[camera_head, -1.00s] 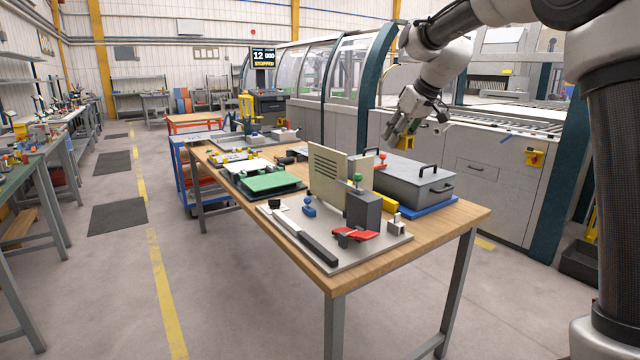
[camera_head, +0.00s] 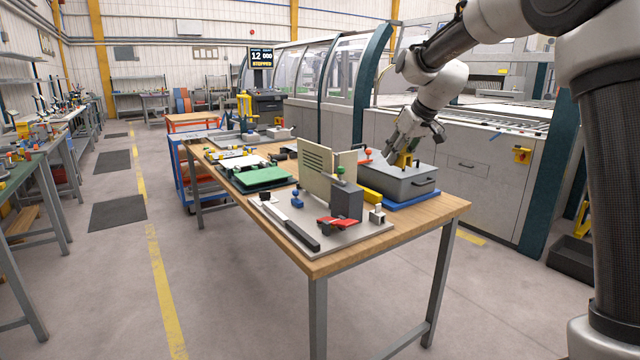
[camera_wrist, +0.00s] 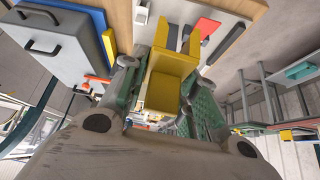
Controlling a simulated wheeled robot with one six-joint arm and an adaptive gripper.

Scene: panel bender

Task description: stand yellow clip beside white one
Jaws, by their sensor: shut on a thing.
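A small white piece (camera_head: 377,213), which looks like the white clip, stands on the right corner of the pale plate (camera_head: 350,232). It also appears as a small white piece in the wrist view (camera_wrist: 142,15). The two clips are well apart.
A dark grey block (camera_head: 346,200), an upright beige panel (camera_head: 314,173) and a red clamp (camera_head: 337,222) stand near the white piece. A yellow bar (camera_head: 370,196) lies behind it. The grey box (camera_head: 405,184) with handles is at the right. Bare wood (camera_head: 440,211) shows at the right end.

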